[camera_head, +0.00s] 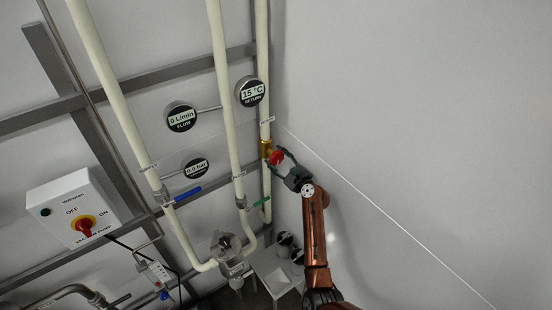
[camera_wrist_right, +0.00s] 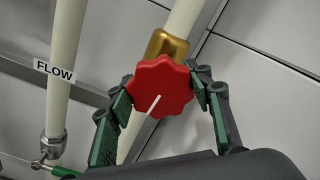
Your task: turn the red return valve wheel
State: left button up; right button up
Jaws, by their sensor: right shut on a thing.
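The red return valve wheel (camera_head: 276,158) sits on a brass valve body (camera_head: 265,148) on the rightmost pale pipe. In the right wrist view the wheel (camera_wrist_right: 160,88) has a lobed rim and a white pointer line slanting down and left. The brass body (camera_wrist_right: 167,45) shows behind it. My right gripper (camera_head: 281,160) reaches up from the lower right and is shut on the wheel. Its green-padded fingers stand on the left and right sides of the wheel in the wrist view. My left gripper is not in view.
Round gauges read 15 °C (camera_head: 250,91), 0 L/min (camera_head: 181,117) and 0.0 bar (camera_head: 196,168). A vacuum pump switch box (camera_head: 75,210) is at left. A pump (camera_head: 228,250) sits low in the middle. The wall right of my arm is bare.

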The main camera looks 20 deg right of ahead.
jog(key=m, duration=0.5)
jog(key=shift+d+m, duration=0.1)
jog(key=shift+m, duration=0.2)
jog(key=m, duration=0.5)
jog(key=shift+f+m, duration=0.1)
jog(key=shift+m, duration=0.3)
jog(key=o, duration=1.2)
jog(key=shift+d, duration=0.1)
